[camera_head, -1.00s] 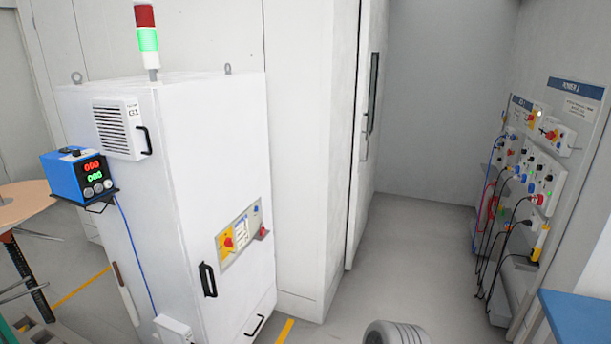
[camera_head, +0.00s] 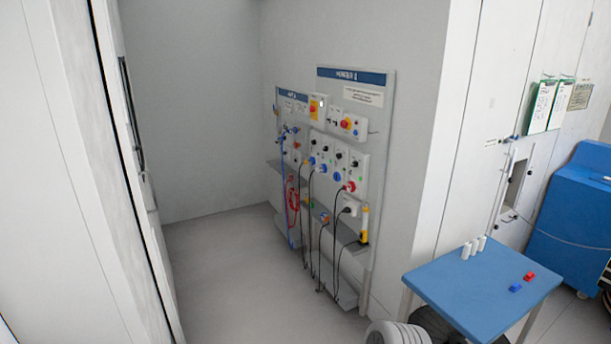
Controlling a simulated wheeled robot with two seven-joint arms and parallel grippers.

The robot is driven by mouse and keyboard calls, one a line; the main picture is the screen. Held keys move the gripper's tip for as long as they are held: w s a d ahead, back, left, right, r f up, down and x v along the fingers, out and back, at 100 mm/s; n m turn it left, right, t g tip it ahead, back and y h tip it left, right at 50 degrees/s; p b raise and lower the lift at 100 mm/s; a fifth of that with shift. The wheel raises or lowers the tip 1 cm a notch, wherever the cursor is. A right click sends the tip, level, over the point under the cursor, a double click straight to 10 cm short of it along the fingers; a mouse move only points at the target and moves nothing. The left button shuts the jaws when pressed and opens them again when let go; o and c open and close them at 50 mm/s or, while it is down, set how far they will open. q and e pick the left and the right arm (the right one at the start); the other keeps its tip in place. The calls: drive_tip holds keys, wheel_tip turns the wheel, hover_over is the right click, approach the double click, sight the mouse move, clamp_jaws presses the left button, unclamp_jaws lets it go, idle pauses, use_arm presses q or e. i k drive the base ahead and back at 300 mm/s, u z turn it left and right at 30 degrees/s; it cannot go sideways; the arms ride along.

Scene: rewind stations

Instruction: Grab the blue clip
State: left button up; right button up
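A small blue clip (camera_head: 515,287) lies on a blue-topped table (camera_head: 455,299) at the lower right. A red clip (camera_head: 530,276) lies just beyond it on the same top, a little to the right. Neither of my grippers shows in the head view. A white ribbed part at the bottom edge appears to be mine.
A wall panel (camera_head: 340,160) with switches and hanging cables is at the centre. The floor (camera_head: 235,270) left of it is clear.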

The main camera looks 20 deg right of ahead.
sight(516, 285)
drive_tip(key=z, duration=1)
drive_tip(key=i, duration=0.95)
drive_tip(key=z, duration=0.65)
